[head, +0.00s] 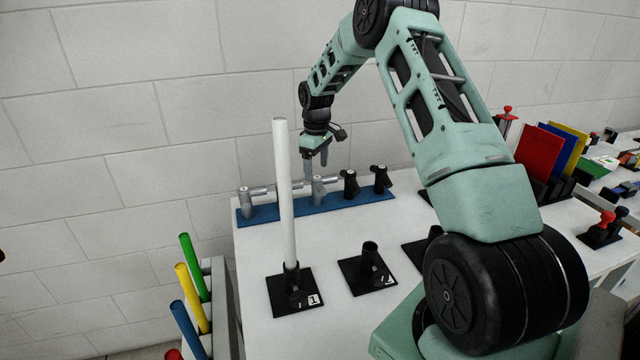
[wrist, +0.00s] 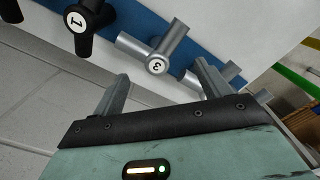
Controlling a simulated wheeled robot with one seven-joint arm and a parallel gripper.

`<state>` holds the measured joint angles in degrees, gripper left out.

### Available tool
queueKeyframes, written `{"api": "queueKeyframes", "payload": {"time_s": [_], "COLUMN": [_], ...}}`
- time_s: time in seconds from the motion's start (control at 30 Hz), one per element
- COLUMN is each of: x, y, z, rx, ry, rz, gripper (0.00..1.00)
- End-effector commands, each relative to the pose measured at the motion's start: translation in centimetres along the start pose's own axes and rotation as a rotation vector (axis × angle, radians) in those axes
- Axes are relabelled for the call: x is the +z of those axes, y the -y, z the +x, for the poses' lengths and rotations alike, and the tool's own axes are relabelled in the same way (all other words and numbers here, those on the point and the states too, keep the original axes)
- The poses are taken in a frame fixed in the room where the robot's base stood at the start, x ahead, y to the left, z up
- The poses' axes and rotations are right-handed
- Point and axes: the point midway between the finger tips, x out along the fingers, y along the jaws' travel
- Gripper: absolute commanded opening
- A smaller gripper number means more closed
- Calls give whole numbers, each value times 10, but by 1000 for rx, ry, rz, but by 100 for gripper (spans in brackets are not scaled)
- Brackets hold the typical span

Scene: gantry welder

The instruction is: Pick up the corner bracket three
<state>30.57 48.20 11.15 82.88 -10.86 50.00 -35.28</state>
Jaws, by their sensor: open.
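Corner bracket three (wrist: 157,65) is a grey bracket of joined tubes with a white round label reading 3. It shows in the wrist view just beyond and between my open fingers. In the head view the grey bracket (head: 319,190) stands on the blue strip (head: 282,212), near its middle. My gripper (head: 316,160) is above it and looks empty. In the wrist view my gripper (wrist: 163,78) has one finger on each side of the label; the right finger partly hides another grey bracket (wrist: 232,72). I cannot tell whether a finger touches bracket three.
A grey bracket (head: 246,200) is at the strip's left end. A tall white tube (head: 285,190) stands upright in front, in a black base (head: 295,292).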

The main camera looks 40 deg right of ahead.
Motion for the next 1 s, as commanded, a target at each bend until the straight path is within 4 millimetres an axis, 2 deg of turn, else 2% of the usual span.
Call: {"api": "queueKeyframes", "payload": {"time_s": [0.1,0.33,0.6,0.9,0.93,1.0], "x": [0,1,3,2,2,2], "y": [0,-1,-4,-5,-5,-5], "z": [14,30,67,74,74,74], "rx": [-1,-2,-2,1,0,0], "ry": [1,1,2,-1,-1,-1], "rz": [0,0,1,0,0,0], "gripper": [76,76,76,76,73,54]}}
